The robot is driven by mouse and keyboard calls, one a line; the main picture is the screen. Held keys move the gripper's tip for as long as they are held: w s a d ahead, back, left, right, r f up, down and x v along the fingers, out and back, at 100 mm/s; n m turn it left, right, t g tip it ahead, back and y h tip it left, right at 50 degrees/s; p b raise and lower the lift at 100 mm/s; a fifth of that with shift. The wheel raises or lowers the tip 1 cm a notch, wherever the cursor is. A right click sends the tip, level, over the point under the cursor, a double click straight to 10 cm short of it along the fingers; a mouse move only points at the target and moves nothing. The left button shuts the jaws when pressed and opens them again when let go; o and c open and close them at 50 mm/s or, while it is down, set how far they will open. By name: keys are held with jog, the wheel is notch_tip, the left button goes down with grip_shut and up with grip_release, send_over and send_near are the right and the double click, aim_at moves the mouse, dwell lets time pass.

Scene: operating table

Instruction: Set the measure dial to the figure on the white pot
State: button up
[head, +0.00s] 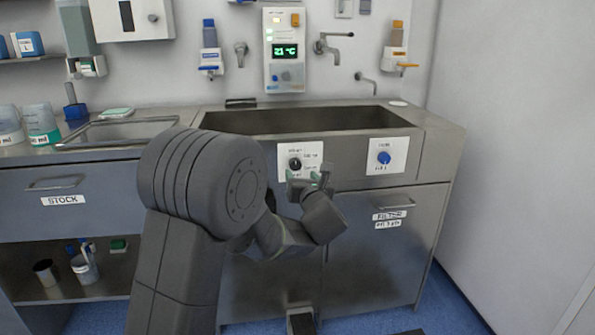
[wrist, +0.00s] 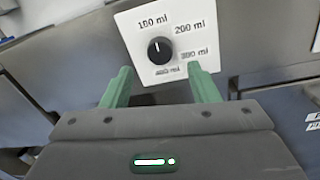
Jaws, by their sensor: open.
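The measure dial is a black knob (head: 294,164) on a white plate (head: 313,155) on the sink's front panel. In the wrist view the knob (wrist: 160,50) is ringed by 100 ml, 200 ml, 300 ml and a fourth, blurred mark. Its white line points up, near 100 ml. My gripper (head: 309,182) is open just in front of the plate; in the wrist view its green fingers (wrist: 160,75) stand apart below the knob, with nothing between them. A white pot (head: 9,122) stands at the left counter edge; its label ends in "ml", its figure not readable.
A teal-and-white pot (head: 42,122) marked "ml" stands beside it. A blue knob (head: 384,158) is on another plate to the right. A STOCK drawer (head: 100,205) is at left.

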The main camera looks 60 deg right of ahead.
aim_at(296, 166)
jog(key=shift+x, duration=2.75)
jog(key=c, duration=1)
